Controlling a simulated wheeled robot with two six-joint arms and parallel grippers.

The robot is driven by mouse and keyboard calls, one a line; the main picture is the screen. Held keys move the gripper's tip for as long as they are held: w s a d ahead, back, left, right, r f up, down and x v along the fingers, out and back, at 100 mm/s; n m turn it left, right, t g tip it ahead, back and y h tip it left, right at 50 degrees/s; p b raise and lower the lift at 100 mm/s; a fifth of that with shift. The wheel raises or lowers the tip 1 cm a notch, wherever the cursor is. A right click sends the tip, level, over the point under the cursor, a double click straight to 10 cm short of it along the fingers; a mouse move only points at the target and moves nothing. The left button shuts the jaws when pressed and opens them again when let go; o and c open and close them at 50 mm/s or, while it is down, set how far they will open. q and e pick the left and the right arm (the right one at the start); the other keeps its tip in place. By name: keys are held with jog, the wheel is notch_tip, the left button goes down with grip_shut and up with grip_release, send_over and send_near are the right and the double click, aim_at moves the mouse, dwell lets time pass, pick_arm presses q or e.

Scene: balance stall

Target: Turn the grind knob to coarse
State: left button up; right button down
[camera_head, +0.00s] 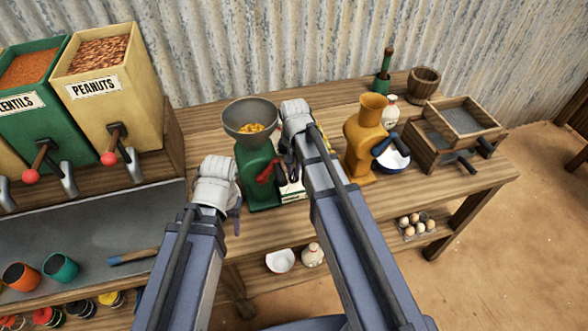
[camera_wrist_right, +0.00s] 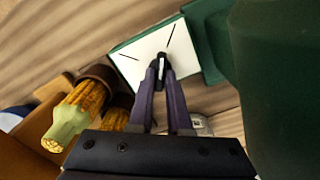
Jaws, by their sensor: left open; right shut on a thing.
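The green grinder (camera_head: 258,170) stands on the wooden table, with a grey hopper (camera_head: 250,118) of yellow kernels on top and a red handle (camera_head: 268,172) on its front. My right gripper (camera_head: 287,165) is at the grinder's right side. In the right wrist view my right gripper (camera_wrist_right: 161,72) is shut on the small knob (camera_wrist_right: 161,64), which is mostly hidden between the fingertips. The knob is in front of a white dial plate (camera_wrist_right: 140,50) with two black marks. My left gripper (camera_head: 236,218) is open and empty, in front of the grinder to its left.
An orange grinder (camera_head: 366,140) stands right of the green one, with a blue-rimmed bowl (camera_head: 393,160) beside it. Corn cobs (camera_wrist_right: 82,105) show in the right wrist view. Lentil and peanut bins (camera_head: 105,75) are at left. A wooden sieve box (camera_head: 437,155) is at right.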

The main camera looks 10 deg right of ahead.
aim_at(294, 172)
jog(key=c, duration=0.9)
grip_release()
jog(key=shift+o, duration=0.2)
pick_arm(q)
jog(key=shift+r, duration=0.15)
pick_arm(e)
jog(key=shift+r, duration=0.15)
notch_tip(294, 172, up, 8)
jog(key=p, duration=0.8)
pick_arm(q)
notch_tip(294, 172, up, 8)
jog(key=shift+f, duration=0.25)
pick_arm(e)
jog(key=shift+f, duration=0.2)
